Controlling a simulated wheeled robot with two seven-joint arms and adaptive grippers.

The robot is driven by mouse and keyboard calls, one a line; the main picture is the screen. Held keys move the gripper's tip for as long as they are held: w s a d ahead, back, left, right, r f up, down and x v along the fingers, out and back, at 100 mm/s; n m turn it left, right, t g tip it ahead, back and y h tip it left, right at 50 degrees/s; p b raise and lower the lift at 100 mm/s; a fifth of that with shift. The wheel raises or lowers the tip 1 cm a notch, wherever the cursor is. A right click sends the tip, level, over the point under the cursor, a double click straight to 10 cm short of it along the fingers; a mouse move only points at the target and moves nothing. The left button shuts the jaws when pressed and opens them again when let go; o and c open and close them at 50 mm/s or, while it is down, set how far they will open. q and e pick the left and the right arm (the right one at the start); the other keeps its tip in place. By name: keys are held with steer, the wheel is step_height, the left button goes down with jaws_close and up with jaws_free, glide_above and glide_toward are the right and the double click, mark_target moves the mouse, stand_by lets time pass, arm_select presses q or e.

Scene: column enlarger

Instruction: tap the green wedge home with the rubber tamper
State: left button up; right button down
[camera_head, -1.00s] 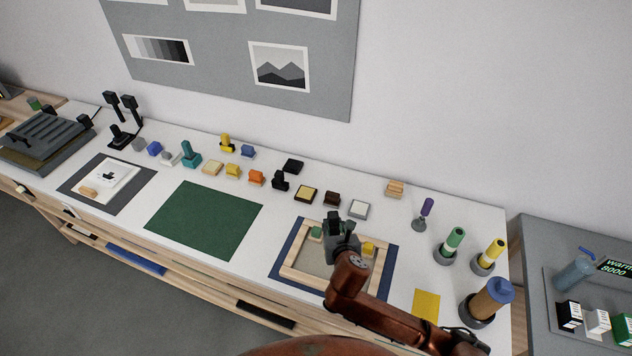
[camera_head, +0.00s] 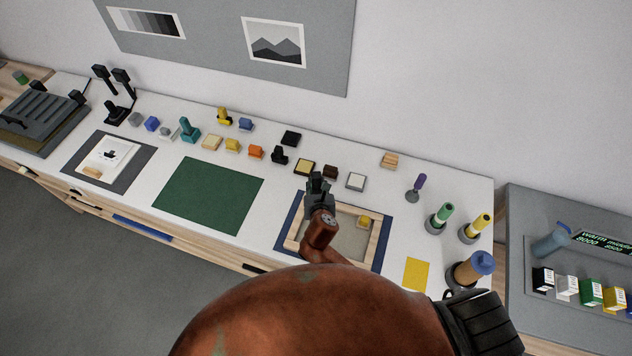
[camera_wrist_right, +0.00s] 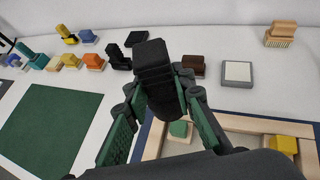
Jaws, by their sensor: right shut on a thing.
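My right gripper (camera_head: 318,190) is over the left back part of a wooden frame (camera_head: 374,240) on a blue mat. In the right wrist view it is shut on a black block-like thing, apparently the rubber tamper (camera_wrist_right: 154,75), which sticks out beyond the fingers. The green wedge (camera_wrist_right: 180,129) lies inside the frame's corner, just past the fingers in that view. My gripper and arm hide it in the head view. I cannot tell whether the tamper touches it. A yellow wedge (camera_head: 363,221) sits in the frame's other back corner. My left gripper is out of view.
A row of small blocks and stamps stands behind the frame, including a white-topped block (camera_head: 355,181) and a wooden brush (camera_head: 388,160). Handled tools in round holders, such as the green one (camera_head: 441,215), stand at right. The green mat (camera_head: 208,195) is bare.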

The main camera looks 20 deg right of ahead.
mark_target(316, 191)
steer(key=shift+f+b, duration=0.6)
steer(key=shift+f, duration=0.8)
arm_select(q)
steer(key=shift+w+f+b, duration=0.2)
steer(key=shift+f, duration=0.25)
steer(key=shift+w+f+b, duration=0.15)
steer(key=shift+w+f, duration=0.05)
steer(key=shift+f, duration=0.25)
arm_select(e)
steer(key=shift+f, duration=0.95)
arm_select(q)
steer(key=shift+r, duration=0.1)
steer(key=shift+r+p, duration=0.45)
steer(key=shift+p, duration=0.1)
arm_select(e)
steer(key=shift+p, duration=0.45)
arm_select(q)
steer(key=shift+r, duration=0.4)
arm_select(e)
steer(key=shift+f, duration=0.1)
